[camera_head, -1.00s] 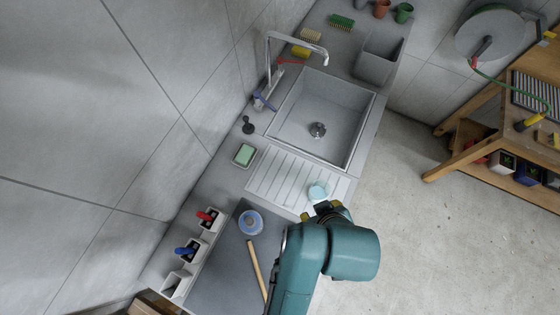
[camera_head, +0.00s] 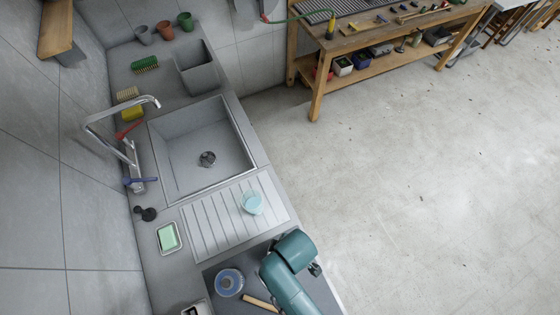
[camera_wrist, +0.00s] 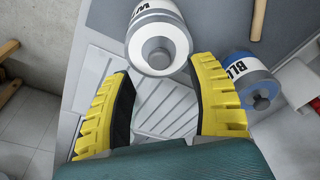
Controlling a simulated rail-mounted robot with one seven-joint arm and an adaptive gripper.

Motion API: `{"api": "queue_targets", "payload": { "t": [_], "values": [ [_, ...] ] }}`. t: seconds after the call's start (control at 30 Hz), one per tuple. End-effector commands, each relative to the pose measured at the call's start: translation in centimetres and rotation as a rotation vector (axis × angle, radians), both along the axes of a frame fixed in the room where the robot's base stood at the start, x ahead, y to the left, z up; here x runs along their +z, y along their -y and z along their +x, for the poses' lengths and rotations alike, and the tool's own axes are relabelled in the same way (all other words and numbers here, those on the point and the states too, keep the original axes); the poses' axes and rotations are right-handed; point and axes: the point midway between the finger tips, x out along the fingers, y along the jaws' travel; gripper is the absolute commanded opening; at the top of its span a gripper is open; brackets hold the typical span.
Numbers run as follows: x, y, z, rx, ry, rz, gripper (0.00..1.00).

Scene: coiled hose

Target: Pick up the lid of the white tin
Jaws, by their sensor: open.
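The white tin (camera_wrist: 160,18) shows at the top of the wrist view, with dark lettering on its side. Its round white lid (camera_wrist: 140,56) faces the camera and has a grey knob (camera_wrist: 160,57) in the middle. My gripper (camera_wrist: 163,68) is open and empty, its yellow-and-black fingers spread to either side of the lid in the picture. I cannot tell how far the fingertips are from it in depth. In the head view I cannot make out the white tin, and the fingers are largely hidden by my arm.
A blue-labelled tin (camera_wrist: 245,80) stands right of the white one; it also shows in the head view (camera_head: 229,282). A wooden stick (camera_head: 261,303) lies nearby. A pale blue cup (camera_head: 252,204) stands on the ribbed drainboard (camera_head: 215,222), beside the sink (camera_head: 205,130).

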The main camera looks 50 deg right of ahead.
Motion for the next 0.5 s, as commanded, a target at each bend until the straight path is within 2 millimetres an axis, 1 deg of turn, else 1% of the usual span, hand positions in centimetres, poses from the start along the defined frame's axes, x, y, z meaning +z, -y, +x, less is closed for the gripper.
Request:
{"api": "queue_targets", "payload": {
  "t": [0.1,0.2,0.3,0.47,0.5],
  "values": [
    [-2.2,0.0,-0.1,0.000,-0.005,0.001,0.58],
    [-3.6,-0.1,0.2,0.000,-0.002,0.000,0.58],
    [-4.0,-0.1,0.3,0.000,-0.001,0.000,0.58],
    [-4.0,-0.1,0.2,0.000,-0.001,0.000,0.58],
    [-4.0,-0.1,0.2,0.000,-0.001,0.000,0.53]
  ]
}}
